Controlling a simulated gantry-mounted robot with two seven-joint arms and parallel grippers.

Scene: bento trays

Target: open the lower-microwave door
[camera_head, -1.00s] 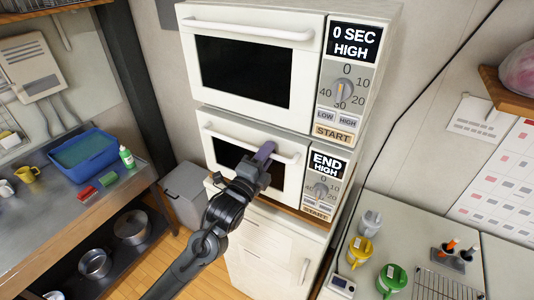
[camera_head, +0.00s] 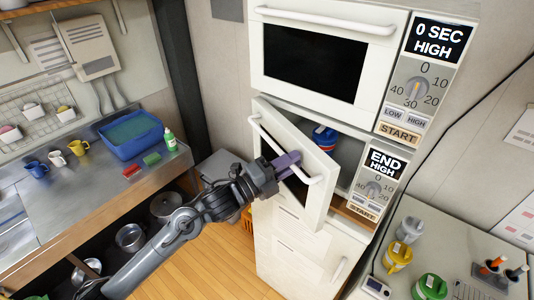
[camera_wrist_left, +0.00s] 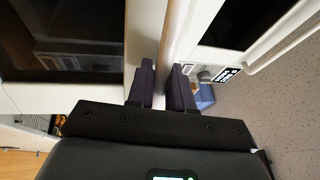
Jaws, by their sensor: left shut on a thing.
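The lower microwave's door (camera_head: 318,208) stands partly open in the head view, swung out toward the left with its hinge side at the left. Its white bar handle (camera_head: 268,141) runs across the front. My left gripper (camera_head: 285,162) is shut on the handle. In the left wrist view, the two dark fingers (camera_wrist_left: 161,88) are on either side of the pale bar. The panel reads END, HIGH. My right gripper is not in view.
The closed upper microwave (camera_head: 335,15) sits above. A counter with a blue tub (camera_head: 132,143), mugs and sponges is at left. A table with yellow (camera_head: 397,256) and green (camera_head: 430,288) lidded containers is at right. Wooden floor (camera_head: 215,275) lies in front.

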